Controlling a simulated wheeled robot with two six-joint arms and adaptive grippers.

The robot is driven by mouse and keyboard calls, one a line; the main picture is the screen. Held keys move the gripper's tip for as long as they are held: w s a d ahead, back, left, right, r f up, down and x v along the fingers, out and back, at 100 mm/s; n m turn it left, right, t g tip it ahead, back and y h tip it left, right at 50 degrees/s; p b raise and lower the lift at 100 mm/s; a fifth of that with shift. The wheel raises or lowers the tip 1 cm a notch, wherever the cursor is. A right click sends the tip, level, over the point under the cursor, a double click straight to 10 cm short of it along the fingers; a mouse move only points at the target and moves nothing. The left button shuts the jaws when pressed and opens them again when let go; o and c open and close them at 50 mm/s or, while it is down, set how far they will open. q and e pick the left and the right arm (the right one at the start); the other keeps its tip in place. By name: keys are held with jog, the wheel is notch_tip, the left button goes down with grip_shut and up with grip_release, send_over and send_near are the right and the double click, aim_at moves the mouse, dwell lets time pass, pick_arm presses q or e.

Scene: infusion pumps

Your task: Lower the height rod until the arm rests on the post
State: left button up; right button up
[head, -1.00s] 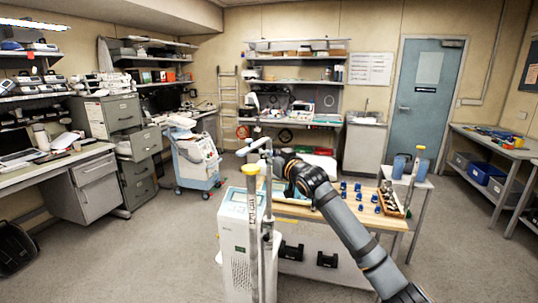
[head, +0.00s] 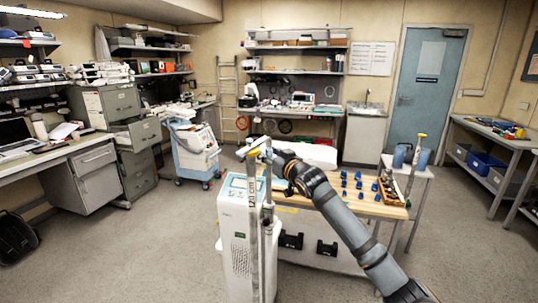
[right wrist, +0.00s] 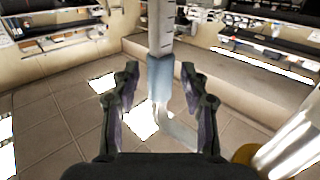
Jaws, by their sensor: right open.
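A white pump unit (head: 236,232) with a light screen stands at the front left of the wooden table. Upright rods rise beside it, including a scale-marked rod (head: 252,205). A pale arm (head: 248,149) sits at the rods' top; whether it touches the post cannot be told. My right gripper (head: 276,168) is beside the rods' upper part. In the right wrist view the open fingers (right wrist: 160,88) stand on either side of a grey-blue sleeve (right wrist: 160,75) below a marked white rod (right wrist: 161,28), with a gap visible at the sides. My left gripper is out of view.
The wooden table (head: 300,210) holds several blue pieces (head: 358,183) and a tray (head: 391,192) of small parts. A wheeled device (head: 195,153) stands behind left. Open floor lies at left.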

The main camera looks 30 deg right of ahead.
notch_tip(320, 180, up, 10)
jog(key=shift+r, duration=0.1)
dwell(0.4)
